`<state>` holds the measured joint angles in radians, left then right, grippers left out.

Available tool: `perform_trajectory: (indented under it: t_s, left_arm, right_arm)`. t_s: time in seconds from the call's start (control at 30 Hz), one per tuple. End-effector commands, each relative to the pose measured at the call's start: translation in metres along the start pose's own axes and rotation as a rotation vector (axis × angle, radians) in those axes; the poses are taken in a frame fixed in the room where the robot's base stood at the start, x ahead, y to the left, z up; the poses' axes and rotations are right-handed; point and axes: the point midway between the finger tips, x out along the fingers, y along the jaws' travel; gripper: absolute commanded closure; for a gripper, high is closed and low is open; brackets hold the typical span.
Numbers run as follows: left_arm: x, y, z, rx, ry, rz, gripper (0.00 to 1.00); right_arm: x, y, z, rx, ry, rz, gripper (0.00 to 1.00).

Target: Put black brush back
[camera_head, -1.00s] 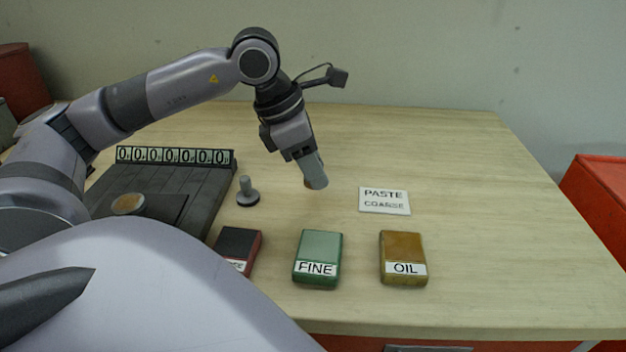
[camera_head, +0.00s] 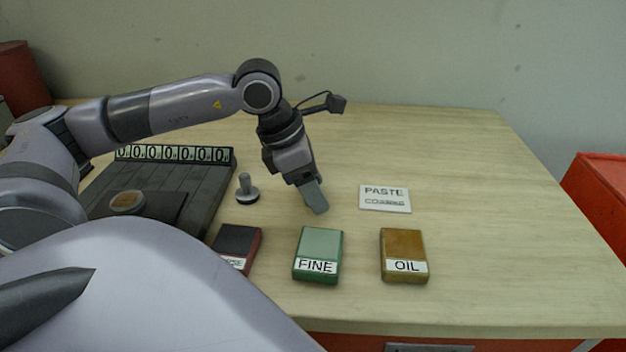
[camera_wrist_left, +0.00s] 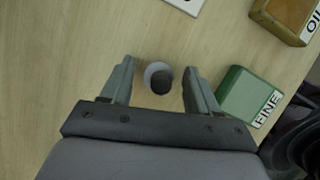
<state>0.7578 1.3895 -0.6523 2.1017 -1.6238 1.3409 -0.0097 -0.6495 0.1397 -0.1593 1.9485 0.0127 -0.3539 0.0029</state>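In the head view my left gripper (camera_head: 315,208) hangs fingers down over the table, between the grey-handled brush and the paste card. In the left wrist view the two fingers (camera_wrist_left: 159,65) are apart. A small round piece (camera_wrist_left: 160,80), dark in the middle with a pale rim, shows between them with a gap on each side; it looks like the black brush. In the head view the gripper hides it, and I cannot tell its height. A grey-handled brush (camera_head: 247,190) with a dark base stands upright beside the dark tray. My right gripper is out of view.
A dark red block (camera_head: 238,243), the green FINE block (camera_head: 318,245) and the OIL block (camera_head: 403,245) line the front. A PASTE card (camera_head: 385,198) lies behind. The table's right side is clear.

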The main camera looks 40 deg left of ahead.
Motion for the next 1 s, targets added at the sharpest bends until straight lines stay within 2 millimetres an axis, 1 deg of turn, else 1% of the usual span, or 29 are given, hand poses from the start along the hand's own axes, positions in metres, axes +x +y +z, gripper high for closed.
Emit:
perform_trajectory:
  t_s: [0.17, 0.23, 0.27, 0.37, 0.6, 0.7, 0.83, 1.0]
  left_arm:
    - [-0.002, 0.0, 0.001, 0.0, 0.0, 0.0, 0.4]
    - [-0.006, 0.0, 0.002, 0.0, 0.0, 0.0, 0.4]
    - [-0.009, 0.001, 0.002, -0.001, -0.002, 0.002, 0.4]
    - [-0.027, 0.001, 0.002, -0.002, -0.002, 0.005, 0.4]
    - [-0.081, 0.001, 0.002, -0.001, -0.003, 0.005, 0.4]
    - [-0.099, 0.0, 0.002, 0.0, -0.002, 0.002, 0.4]
    - [-0.115, 0.0, 0.002, 0.0, -0.002, 0.001, 0.4]
    - [-0.123, 0.0, 0.001, 0.0, 0.0, 0.001, 0.4]
  right_arm:
    - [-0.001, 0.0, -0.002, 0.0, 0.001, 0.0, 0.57]
    - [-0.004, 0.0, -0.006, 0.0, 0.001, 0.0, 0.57]
    - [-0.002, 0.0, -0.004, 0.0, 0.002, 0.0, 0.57]
    - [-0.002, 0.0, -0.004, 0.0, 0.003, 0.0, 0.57]
    - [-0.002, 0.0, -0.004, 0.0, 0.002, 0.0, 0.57]
    - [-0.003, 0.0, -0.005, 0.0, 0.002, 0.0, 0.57]
    - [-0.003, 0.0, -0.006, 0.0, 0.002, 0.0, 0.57]
    - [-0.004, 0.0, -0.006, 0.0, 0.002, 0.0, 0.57]
